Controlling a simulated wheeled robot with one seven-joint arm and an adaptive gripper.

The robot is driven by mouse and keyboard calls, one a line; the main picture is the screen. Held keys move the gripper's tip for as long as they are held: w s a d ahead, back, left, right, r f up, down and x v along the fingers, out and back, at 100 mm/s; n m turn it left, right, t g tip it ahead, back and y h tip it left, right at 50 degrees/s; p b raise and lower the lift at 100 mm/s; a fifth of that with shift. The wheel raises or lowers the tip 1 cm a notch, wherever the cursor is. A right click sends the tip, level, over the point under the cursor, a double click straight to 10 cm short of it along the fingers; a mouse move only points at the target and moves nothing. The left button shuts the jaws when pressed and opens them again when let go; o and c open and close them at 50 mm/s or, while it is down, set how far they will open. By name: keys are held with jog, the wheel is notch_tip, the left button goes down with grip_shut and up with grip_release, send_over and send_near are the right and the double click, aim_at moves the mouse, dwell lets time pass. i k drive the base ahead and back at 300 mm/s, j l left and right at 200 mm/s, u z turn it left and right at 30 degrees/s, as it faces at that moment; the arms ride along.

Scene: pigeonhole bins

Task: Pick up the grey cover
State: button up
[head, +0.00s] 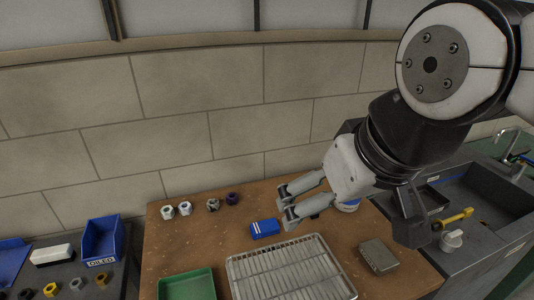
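A small grey rectangular block (378,256), which looks like the grey cover, lies on the brown table (190,240), right of the wire rack. My gripper (285,207) is above the back middle of the table, up and to the left of the grey piece and well apart from it. Its two fingers point left with a gap between them, and nothing shows in the gap.
A blue box (265,229) lies just below my gripper. A wire rack tray (233,272) and a green tray (187,284) are at the front. Several nuts (185,208) line the back. A sink (487,190) and yellow-handled tool (455,217) are right; a blue bin (102,239) is left.

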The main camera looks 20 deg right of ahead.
aim_at(382, 261)
jog(key=k+j+z, duration=0.15)
jog(key=j+z, duration=0.2)
jog(key=k+j+z, duration=0.3)
jog(key=i+j, duration=0.05)
jog(key=i, duration=0.05)
